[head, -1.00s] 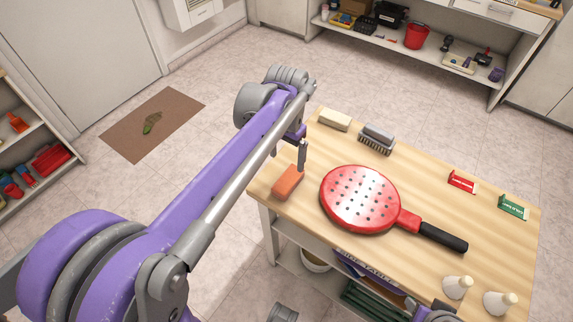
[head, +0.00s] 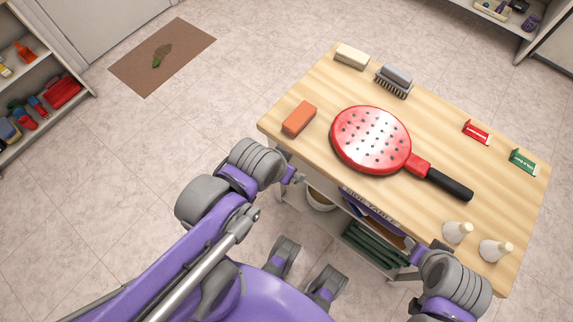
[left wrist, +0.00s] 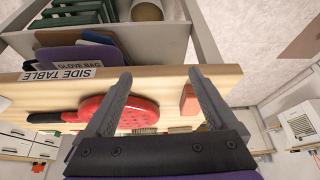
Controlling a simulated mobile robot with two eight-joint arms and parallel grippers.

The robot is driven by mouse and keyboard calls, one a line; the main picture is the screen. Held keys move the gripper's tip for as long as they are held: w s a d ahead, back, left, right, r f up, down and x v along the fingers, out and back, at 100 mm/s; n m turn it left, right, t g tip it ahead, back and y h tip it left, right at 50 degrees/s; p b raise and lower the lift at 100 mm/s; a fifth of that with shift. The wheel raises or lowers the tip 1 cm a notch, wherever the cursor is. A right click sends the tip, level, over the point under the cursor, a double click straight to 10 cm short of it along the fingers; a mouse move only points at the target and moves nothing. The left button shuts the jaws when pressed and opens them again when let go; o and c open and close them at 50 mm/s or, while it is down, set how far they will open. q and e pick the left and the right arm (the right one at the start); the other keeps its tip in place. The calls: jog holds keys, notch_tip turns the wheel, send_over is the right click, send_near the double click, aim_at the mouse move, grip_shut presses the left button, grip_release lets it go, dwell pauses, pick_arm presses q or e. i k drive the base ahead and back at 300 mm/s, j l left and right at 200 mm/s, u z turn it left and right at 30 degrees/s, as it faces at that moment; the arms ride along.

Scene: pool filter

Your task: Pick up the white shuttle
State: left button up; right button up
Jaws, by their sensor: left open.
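Two white shuttles with cream tips stand on the table's right front corner in the head view, a left one (head: 457,232) and a right one (head: 495,250). My left gripper (head: 294,177) is at the table's front left edge, well away from both. In the left wrist view the left gripper (left wrist: 160,76) is open and empty, facing the table's front edge; no shuttle is clear there. My right gripper (head: 408,262) is in front of the table, near the left shuttle but apart from it. Its fingers are too small and partly hidden to read.
The wooden table (head: 330,210) also holds a red paddle (head: 370,140), an orange block (head: 299,118), a brush (head: 395,80), a pale block (head: 351,56), and red (head: 476,132) and green (head: 522,161) cards. A shelf below holds a bucket and dark green items.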

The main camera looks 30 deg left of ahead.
aim_at(492, 252)
jog(key=z, duration=1.55)
jog(key=l+z, duration=0.3)
jog(key=k+j, duration=0.05)
